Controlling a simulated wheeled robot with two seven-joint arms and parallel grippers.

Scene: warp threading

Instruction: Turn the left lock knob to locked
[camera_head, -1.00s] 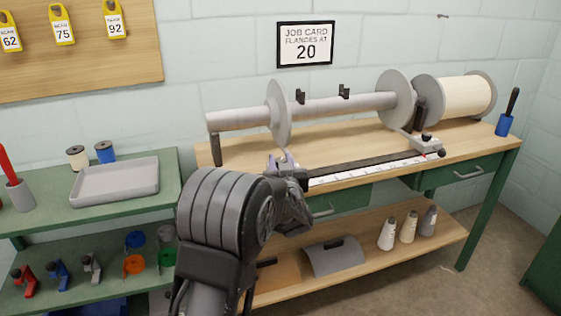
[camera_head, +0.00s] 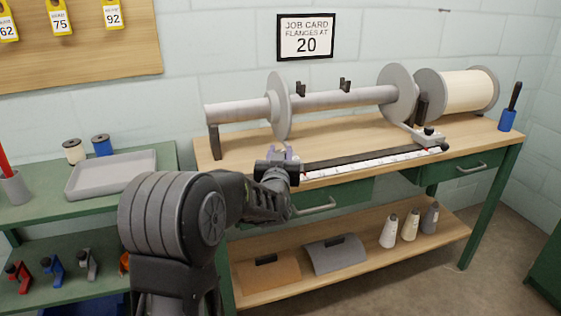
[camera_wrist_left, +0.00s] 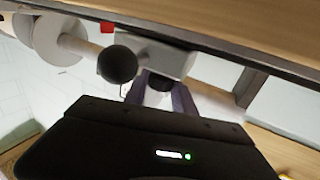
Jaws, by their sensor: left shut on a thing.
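My left gripper (camera_head: 283,155) is at the left end of the dark rail (camera_head: 370,154) on the bench, below the left flange (camera_head: 279,106). In the left wrist view its two purple-grey fingers (camera_wrist_left: 160,92) are shut on a small dark knob (camera_wrist_left: 158,84), beside a grey block (camera_wrist_left: 150,55). The knob is mostly hidden between the fingers, so its turn angle cannot be read. In the head view the gripper covers the knob. A black ball (camera_wrist_left: 117,64) stands just left of the fingers in the wrist view. My right gripper is not in view.
A similar grey block with a black knob (camera_head: 428,131) sits at the rail's right end. The roller (camera_head: 345,97) runs above the rail. A white scale (camera_head: 350,165) lies along the front edge. A job card (camera_head: 305,37) reads 20. A grey tray (camera_head: 110,174) stands on the left bench.

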